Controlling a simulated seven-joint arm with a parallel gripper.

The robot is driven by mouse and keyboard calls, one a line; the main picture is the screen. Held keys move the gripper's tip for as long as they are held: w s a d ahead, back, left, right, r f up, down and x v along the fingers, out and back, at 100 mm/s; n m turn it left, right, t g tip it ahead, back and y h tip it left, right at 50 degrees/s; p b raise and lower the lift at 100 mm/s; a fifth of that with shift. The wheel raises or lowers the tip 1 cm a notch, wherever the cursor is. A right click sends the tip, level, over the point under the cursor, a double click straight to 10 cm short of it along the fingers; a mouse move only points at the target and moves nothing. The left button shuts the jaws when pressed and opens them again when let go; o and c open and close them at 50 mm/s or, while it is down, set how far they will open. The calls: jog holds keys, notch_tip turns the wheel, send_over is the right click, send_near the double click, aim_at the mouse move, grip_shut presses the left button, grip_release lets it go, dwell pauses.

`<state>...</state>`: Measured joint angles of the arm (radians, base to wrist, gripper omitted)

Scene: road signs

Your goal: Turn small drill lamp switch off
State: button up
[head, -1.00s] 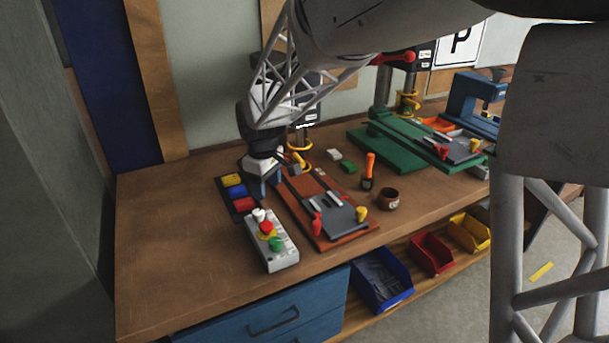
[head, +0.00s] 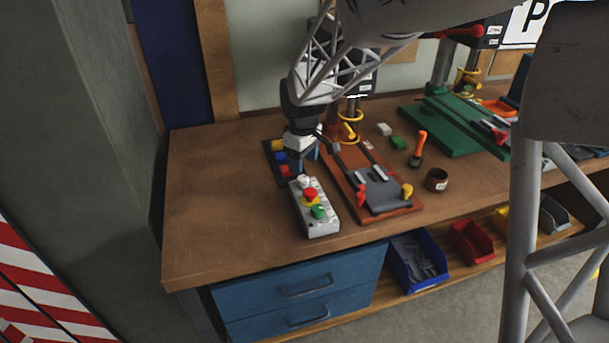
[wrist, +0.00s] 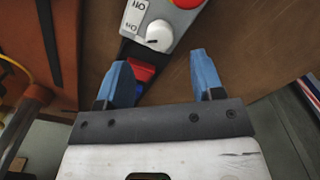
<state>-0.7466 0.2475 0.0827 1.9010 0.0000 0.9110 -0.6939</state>
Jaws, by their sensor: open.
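The grey control box (head: 318,212) stands near the bench front, left of the small drill's orange-brown base (head: 350,178). It has a white rotary switch knob (head: 303,181) at its far end, then a red and a green button. In the wrist view the white knob (wrist: 159,36) lies just beyond my fingertips, roughly between their lines, with small labels beside it. My gripper (wrist: 159,60) has two blue fingers, apart and empty; it hangs at the box's far end in the head view (head: 302,160). Contact with the knob does not show. My arm partly hides the small drill.
A dark tray with yellow, blue and red blocks (head: 279,157) lies beside my gripper. An orange-handled tool (head: 419,145) and a brown cup (head: 437,180) stand to the right. A larger green drill base (head: 450,125) is farther right. The bench's left part is clear.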

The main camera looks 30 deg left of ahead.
aim_at(303, 178)
jog(key=shift+f, duration=2.8)
jog(key=shift+c, duration=0.3)
jog(key=c, duration=0.9)
jog(key=shift+o, duration=0.2)
jog(key=shift+m, duration=0.4)
jog(key=m, duration=1.1)
